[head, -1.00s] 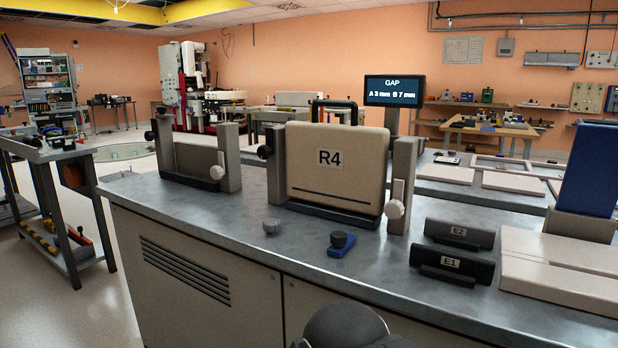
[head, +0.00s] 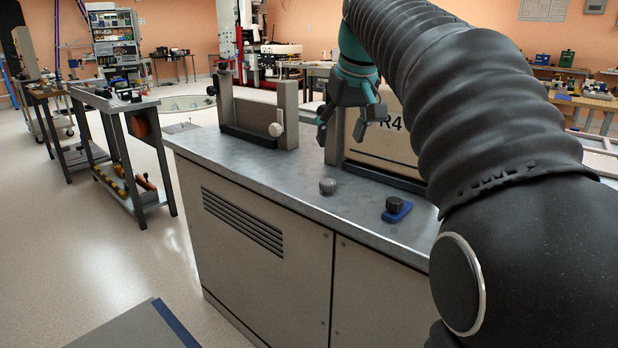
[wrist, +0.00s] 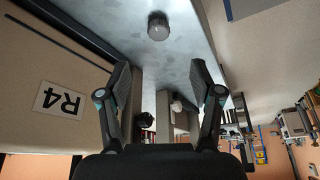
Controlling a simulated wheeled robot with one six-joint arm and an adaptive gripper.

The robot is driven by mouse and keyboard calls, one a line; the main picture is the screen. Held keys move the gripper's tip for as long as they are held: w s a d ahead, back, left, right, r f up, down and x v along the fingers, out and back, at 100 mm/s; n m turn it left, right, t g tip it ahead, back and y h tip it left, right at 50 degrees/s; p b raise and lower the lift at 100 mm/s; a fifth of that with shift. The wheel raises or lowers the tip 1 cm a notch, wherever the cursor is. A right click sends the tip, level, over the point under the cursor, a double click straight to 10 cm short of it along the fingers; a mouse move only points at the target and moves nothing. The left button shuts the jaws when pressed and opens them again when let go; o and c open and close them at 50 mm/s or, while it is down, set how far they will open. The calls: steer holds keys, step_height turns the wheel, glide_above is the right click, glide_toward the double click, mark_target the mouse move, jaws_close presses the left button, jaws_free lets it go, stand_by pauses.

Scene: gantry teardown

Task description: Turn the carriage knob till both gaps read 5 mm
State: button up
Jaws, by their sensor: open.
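My gripper (head: 341,134) is open and empty, fingers pointing down, beside the left post of the R4 stand. In the wrist view its fingers (wrist: 159,75) are spread wide with nothing between the tips. The beige R4 block (head: 372,150) stands upright in its stand, partly hidden by my arm; its label also shows in the wrist view (wrist: 60,101). A dark knob (wrist: 146,120) shows beyond the fingers; I cannot tell which post it is on. My arm hides the R4 stand's right side. The gap display is not seen in the current frames.
A loose grey round piece (head: 327,186) and a blue piece with a black knob (head: 396,207) lie on the bench (head: 300,195). An empty stand (head: 247,120) with a white knob (head: 277,129) is at the left.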

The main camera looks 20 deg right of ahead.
mark_target(329, 182)
steer(key=b+x, duration=0.1)
steer(key=x, duration=0.5)
steer(key=b+x, duration=0.1)
steer(key=x, duration=0.6)
steer(key=shift+w+f, duration=0.2)
steer(key=shift+w, duration=0.15)
steer(key=c, duration=1.1)
